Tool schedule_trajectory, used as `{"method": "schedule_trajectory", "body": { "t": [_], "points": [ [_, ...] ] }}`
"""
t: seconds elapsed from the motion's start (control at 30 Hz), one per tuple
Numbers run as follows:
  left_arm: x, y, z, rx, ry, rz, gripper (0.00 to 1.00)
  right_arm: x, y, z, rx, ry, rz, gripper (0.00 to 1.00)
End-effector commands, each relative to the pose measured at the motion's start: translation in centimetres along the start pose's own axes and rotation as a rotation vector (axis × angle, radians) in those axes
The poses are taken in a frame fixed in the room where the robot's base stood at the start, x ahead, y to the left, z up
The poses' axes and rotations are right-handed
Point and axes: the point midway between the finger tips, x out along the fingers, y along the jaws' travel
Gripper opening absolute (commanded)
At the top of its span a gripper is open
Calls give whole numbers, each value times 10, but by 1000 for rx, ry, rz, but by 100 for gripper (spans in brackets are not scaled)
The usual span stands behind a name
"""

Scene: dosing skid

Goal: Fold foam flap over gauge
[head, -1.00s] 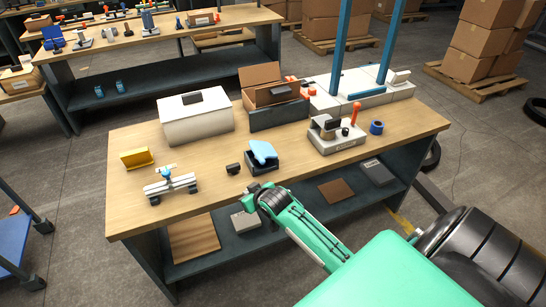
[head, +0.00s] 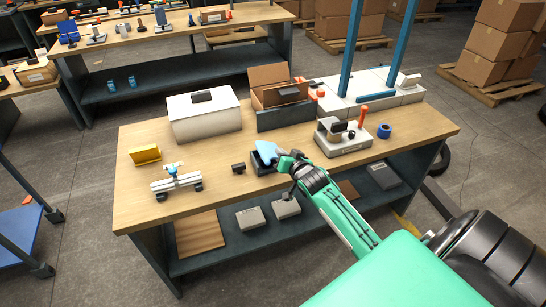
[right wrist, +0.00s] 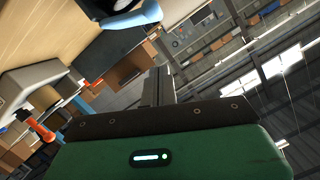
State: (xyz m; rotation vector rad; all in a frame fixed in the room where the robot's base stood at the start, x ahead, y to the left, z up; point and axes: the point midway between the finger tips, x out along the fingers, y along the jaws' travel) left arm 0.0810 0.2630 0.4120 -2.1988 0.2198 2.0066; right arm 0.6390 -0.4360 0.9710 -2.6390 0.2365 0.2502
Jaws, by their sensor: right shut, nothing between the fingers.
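The light blue foam flap (head: 267,152) stands tilted up at the black case (head: 258,167) near the front middle of the bench. In the right wrist view the flap (right wrist: 132,20) shows at the top, over a dark part of the case. My right gripper (head: 284,163) is shut and empty, right beside the flap at the case's right side; I cannot tell whether it touches. Its closed fingers (right wrist: 158,88) point up the right wrist view. The gauge cannot be made out clearly. My left gripper is not in view.
A small black block (head: 238,168) sits left of the case. A grey fixture with an orange-handled lever (head: 343,138) and a blue tape roll (head: 384,131) stand to the right. A white box (head: 204,120) and an open cardboard box (head: 281,97) stand behind.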

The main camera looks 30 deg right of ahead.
Motion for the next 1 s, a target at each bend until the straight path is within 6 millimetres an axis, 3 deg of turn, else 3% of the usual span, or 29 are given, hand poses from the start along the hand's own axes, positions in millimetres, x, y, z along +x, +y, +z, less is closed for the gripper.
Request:
{"method": "schedule_trajectory", "body": {
  "t": [0.17,0.2,0.47,1.0],
  "points": [
    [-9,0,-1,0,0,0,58,29,-1,-2,0,-1,1,0],
    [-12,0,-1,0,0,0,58,31,-1,6,2,-4,1,0],
    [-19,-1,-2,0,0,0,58,37,0,35,1,-2,1,0],
    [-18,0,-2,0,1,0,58,39,-2,45,-39,-1,10,0]
  ]
}}
